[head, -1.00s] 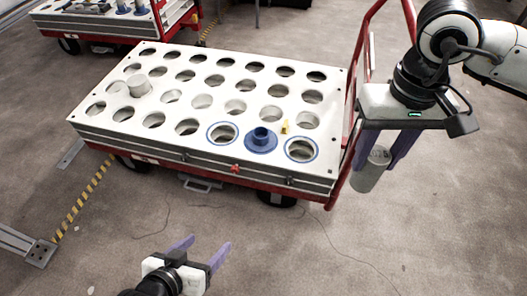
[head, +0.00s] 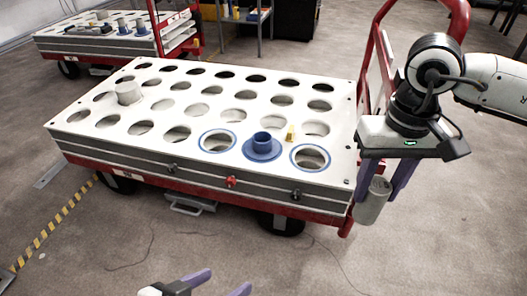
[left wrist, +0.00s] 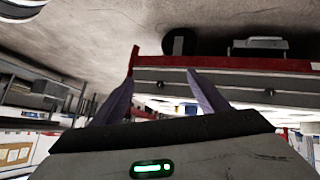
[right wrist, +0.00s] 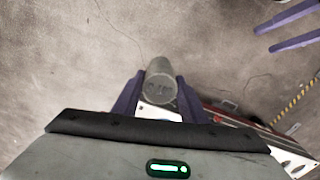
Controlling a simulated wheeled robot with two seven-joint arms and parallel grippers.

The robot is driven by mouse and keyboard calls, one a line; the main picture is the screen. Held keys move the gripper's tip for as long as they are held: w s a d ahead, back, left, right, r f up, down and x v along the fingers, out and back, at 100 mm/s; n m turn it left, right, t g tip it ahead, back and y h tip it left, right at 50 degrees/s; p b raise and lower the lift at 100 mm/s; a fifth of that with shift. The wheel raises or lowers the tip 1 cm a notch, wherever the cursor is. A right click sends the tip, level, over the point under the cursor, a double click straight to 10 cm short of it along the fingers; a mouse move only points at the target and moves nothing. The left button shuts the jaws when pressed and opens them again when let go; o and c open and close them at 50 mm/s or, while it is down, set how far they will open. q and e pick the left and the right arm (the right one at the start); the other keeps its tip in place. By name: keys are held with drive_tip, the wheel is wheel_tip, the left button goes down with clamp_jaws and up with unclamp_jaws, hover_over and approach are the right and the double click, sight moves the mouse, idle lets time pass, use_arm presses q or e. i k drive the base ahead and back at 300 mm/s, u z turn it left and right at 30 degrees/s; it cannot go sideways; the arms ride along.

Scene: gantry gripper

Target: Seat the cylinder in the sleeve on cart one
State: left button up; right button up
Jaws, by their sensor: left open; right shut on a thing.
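My right gripper (head: 388,184) is shut on a grey cylinder (head: 372,203), which hangs beside the right front corner of the near cart. The cylinder also shows between the fingers in the right wrist view (right wrist: 160,84). The near cart (head: 110,155) has a white top with rows of round holes. A blue flanged sleeve (head: 263,146) stands in its front row, between two holes ringed in blue. I cannot read which cart is cart one. My left gripper (head: 215,286) is open and empty, low in front of the cart; its fingers show apart in the left wrist view (left wrist: 158,95).
Another grey cylinder (head: 129,93) stands in a hole at the cart's left. A small yellow piece (head: 290,134) is behind the sleeve. A red handle frame (head: 366,60) rises at the right end. A second cart (head: 100,45) stands at the back left.

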sight(262, 147)
drive_tip(key=u, duration=1.15)
drive_tip(key=i, duration=0.95)
drive_tip(key=z, duration=0.6)
